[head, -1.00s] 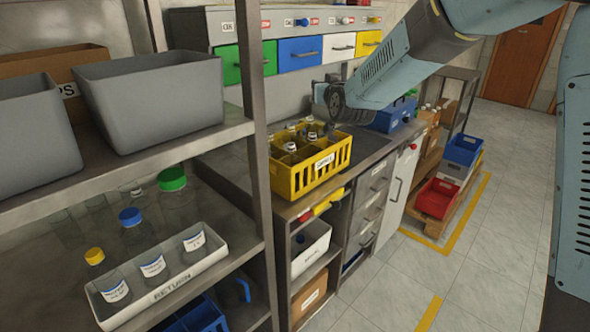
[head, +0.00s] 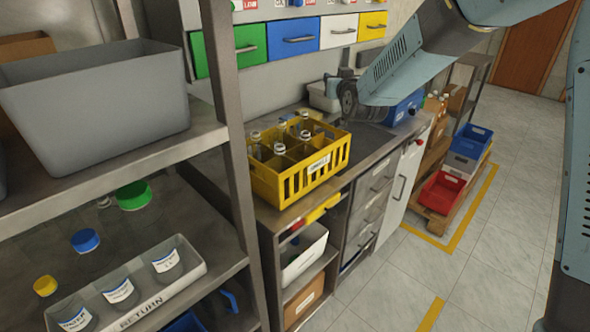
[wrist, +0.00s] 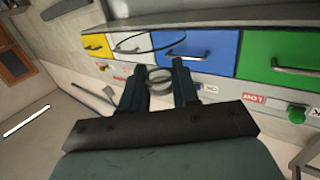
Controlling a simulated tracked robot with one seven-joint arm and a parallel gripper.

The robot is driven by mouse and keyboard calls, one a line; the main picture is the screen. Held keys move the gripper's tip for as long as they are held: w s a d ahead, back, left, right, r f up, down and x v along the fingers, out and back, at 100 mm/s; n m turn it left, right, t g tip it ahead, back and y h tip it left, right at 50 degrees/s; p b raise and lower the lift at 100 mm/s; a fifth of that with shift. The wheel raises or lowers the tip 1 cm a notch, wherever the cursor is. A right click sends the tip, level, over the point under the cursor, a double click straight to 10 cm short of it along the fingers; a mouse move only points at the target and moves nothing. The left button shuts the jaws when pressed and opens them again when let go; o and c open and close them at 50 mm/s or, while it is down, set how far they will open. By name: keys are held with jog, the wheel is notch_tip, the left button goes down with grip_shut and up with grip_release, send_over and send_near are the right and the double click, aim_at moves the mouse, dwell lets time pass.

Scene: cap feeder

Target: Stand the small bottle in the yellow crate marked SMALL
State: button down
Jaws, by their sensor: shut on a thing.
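The yellow crate (head: 283,193) stands on the bench in the head view. Its front label (head: 318,163) is too blurred to read surely. Several clear bottles (head: 279,149) with pale tops stand in its left and back compartments; the compartments toward the front right look empty. My gripper (wrist: 159,82) shows in the wrist view, shut on a clear bottle, the small bottle (wrist: 160,73), seen as thin rings between and beyond the fingers. In the head view my wrist is above the bench, at the crate's back right; the fingers and held bottle are hidden there.
A grey steel shelf post (head: 236,130) stands close at the left, with a grey bin (head: 95,105) and a white RETURN tray (head: 190,268). Coloured drawers (head: 292,40) hang behind the bench. A blue bin (head: 402,106) sits right of the crate.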

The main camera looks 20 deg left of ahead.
aim_at(331, 127)
jog(key=f, duration=0.6)
jog(key=a+f, duration=0.1)
jog(key=f, duration=0.2)
jog(key=shift+s+f, duration=0.25)
jog(key=shift+f, duration=2.1)
jog(key=c, duration=0.8)
grip_release()
jog(key=v, duration=1.2)
jog(key=shift+d, duration=0.15)
jog(key=shift+w, duration=0.1)
